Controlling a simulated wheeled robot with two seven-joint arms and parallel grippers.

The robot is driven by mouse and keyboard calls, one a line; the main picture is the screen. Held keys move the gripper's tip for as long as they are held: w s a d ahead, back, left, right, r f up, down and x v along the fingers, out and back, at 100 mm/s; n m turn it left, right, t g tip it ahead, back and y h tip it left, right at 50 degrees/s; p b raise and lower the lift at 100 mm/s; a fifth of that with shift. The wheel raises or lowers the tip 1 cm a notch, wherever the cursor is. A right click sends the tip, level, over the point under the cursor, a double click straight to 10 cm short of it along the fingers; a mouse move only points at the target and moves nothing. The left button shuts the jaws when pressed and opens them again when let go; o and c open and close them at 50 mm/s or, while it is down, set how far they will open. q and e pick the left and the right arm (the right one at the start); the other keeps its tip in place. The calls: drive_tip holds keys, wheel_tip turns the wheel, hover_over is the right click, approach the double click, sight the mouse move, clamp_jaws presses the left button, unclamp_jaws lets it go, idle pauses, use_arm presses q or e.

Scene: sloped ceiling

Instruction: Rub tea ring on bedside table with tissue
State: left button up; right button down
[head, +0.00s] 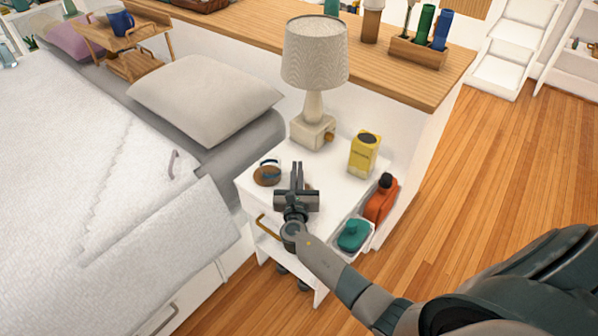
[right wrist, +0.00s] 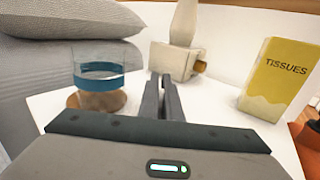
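The white bedside table (head: 325,180) stands beside the bed. A yellow pack labelled tissues (head: 364,154) is upright at its right side; it also shows in the right wrist view (right wrist: 279,80). No loose tissue shows. A small brownish patch on the tabletop shows just right of my gripper, mostly hidden; I cannot tell whether it is the tea ring. My right gripper (head: 297,166) is over the middle of the table, right of the glass. Its fingers (right wrist: 161,78) lie close together with nothing visible between them. My left gripper is not in view.
A clear glass with a blue band (right wrist: 98,78) stands at a round brown coaster (head: 266,177) at the table's left. A lamp (head: 314,118) stands at the back. A side tray (head: 353,240) holds a teal item, beside a red bottle (head: 381,199).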

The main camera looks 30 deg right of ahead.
drive_tip(key=shift+s, duration=0.1)
idle(0.5)
drive_tip(key=shift+s+d, duration=0.15)
drive_tip(key=shift+s+d+p, duration=0.3)
drive_tip(key=shift+s+p, duration=0.25)
drive_tip(key=shift+s, duration=0.35)
drive_tip(key=shift+s+d+f, duration=0.2)
drive_tip(key=shift+s+d, duration=0.15)
drive_tip(key=shift+s, duration=0.4)
drive_tip(key=shift+s, duration=0.2)
drive_tip(key=shift+s+d+p, duration=0.4)
drive_tip(key=shift+s, duration=0.45)
drive_tip(key=shift+s+d+p, duration=0.35)
drive_tip(key=shift+s, duration=0.5)
drive_tip(key=shift+r, duration=0.1)
